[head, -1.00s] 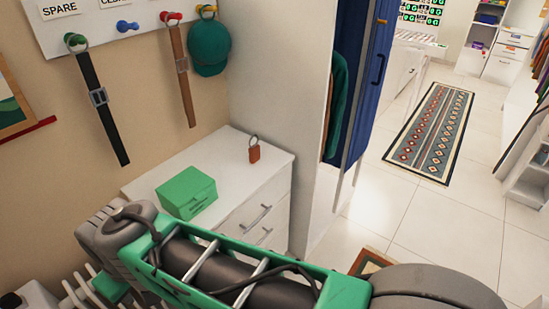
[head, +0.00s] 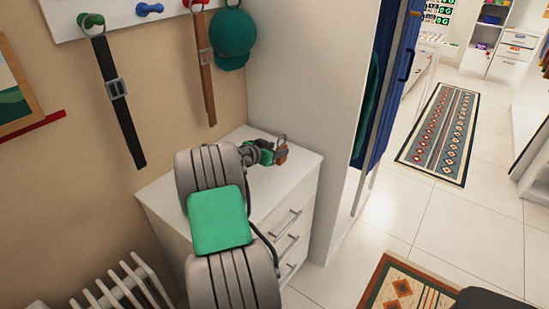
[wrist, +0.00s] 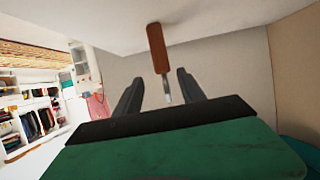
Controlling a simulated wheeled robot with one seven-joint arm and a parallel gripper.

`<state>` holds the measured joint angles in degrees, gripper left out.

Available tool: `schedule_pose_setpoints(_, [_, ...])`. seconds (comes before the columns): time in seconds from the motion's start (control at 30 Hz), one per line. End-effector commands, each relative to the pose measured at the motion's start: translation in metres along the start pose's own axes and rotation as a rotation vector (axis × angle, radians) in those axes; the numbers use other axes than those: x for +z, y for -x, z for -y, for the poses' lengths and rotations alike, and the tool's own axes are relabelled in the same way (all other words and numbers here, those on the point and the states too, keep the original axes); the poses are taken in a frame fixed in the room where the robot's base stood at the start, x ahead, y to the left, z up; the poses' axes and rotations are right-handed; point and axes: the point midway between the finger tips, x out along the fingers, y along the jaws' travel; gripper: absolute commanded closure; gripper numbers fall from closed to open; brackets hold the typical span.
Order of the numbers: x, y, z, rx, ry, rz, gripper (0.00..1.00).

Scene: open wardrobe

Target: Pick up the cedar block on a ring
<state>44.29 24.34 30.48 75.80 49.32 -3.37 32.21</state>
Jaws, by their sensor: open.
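The cedar block (head: 282,155) is a small reddish-brown piece with a metal ring (head: 281,138) on it. It stands near the back right of the white dresser top (head: 298,172). My gripper (head: 275,153) is right beside it, low over the dresser. In the wrist view my gripper (wrist: 160,82) is open, its two dark fingers pointing toward the cedar block (wrist: 157,46). The ring (wrist: 168,90), seen nearly edge-on, lies between the fingers, with a visible gap to each. The block itself is just beyond the fingertips.
A tall white panel (head: 310,75) rises just behind the dresser. A brown belt (head: 206,80), a dark belt (head: 122,105) and a teal cap (head: 231,40) hang on the wall. A white radiator (head: 125,285) stands at lower left. The floor to the right is open.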

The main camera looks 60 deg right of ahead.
Motion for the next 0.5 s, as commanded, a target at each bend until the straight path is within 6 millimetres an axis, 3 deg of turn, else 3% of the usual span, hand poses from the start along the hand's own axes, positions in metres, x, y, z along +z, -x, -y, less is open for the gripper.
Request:
schedule_pose_setpoints(0.17, [0.008, -0.008, 0.001, -0.002, 0.000, 0.002, 0.53])
schedule_pose_setpoints(0.5, [0.004, -0.060, 0.003, 0.000, 0.000, 0.005, 0.53])
